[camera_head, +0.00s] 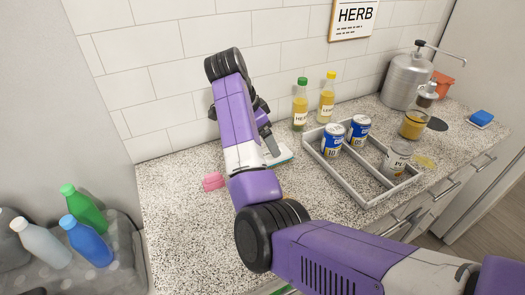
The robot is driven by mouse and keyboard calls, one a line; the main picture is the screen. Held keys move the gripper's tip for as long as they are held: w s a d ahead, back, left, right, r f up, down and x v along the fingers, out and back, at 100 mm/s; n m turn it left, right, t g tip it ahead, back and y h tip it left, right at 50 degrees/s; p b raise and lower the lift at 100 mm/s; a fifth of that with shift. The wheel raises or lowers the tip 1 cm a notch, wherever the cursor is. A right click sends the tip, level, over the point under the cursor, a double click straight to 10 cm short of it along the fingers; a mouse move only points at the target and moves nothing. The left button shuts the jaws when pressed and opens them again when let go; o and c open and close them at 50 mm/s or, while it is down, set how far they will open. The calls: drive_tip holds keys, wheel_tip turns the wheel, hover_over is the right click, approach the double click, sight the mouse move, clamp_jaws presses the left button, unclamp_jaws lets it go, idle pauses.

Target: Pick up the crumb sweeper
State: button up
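A flat pale object with a teal edge (284,157), which looks like the crumb sweeper, lies on the speckled counter just right of my arm. Its left part is hidden behind my arm. My gripper (270,143) points down at it, with a dark grey finger at or just above its upper side. I cannot tell whether they touch, or whether the fingers are open or shut, because my purple and white arm covers the rest of the gripper.
A small pink object (214,181) lies left of my arm. A grey divided tray (340,177) with several cans stands to the right. A metal pump dispenser (402,82) is farther right. The counter's front left is clear.

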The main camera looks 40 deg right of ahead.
drive_tip(key=shift+w+p+x, duration=0.15)
drive_tip(key=shift+p+x, duration=0.15)
drive_tip(key=shift+x, duration=1.6)
drive_tip(key=shift+w+p+x, duration=0.15)
drive_tip(key=shift+p+x, duration=0.1)
drive_tip(key=shift+x, duration=1.7)
drive_tip(key=shift+a, duration=0.1)
drive_tip(key=c, duration=1.5)
drive_tip(key=shift+c, duration=0.2)
drive_tip(key=shift+r, duration=0.1)
wheel_tip(320, 180, up, 20)
drive_tip(key=p, duration=0.1)
